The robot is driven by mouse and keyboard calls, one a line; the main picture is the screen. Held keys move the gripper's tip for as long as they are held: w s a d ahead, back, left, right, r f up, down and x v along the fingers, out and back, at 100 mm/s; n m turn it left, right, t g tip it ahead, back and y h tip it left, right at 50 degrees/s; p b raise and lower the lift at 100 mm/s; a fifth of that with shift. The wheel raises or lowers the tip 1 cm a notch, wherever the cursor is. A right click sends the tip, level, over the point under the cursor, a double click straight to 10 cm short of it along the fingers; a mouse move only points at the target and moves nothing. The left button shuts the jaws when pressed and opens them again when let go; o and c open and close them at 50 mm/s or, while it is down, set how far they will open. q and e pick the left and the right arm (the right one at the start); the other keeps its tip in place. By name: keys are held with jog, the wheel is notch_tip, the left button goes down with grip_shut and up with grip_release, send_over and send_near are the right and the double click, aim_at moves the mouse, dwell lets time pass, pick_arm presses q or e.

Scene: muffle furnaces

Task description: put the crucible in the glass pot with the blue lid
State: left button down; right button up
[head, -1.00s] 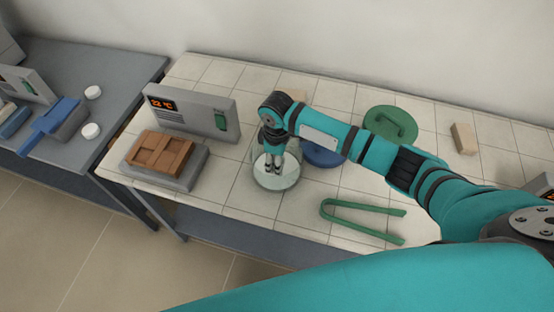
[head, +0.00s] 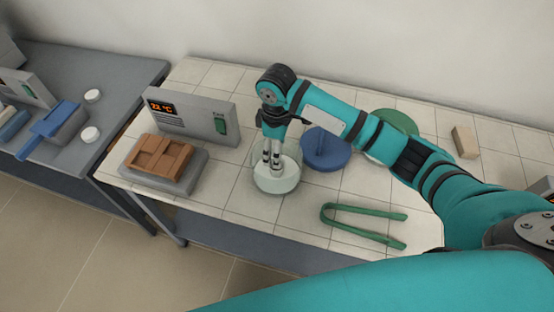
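The clear glass pot (head: 277,186) stands on the tiled table, with no lid on it. The blue lid (head: 325,150) lies on the table just right of the pot. My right gripper (head: 271,164) points down over the pot, its fingertips at or just inside the pot's mouth. The two fingers are close together with a narrow gap, and nothing is clearly seen between them. I cannot make out the crucible; the inside of the pot is pale and partly hidden by the fingers. My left gripper is not in view.
Green tongs (head: 365,225) lie at the table's front right. A green lid (head: 396,122) is partly behind my arm. A tan block (head: 465,142) is at the back right. A grey controller (head: 190,115) and brown brick piece (head: 158,157) are on the left. Front tiles are mostly clear.

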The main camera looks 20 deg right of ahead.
jog(key=shift+r, duration=2.1)
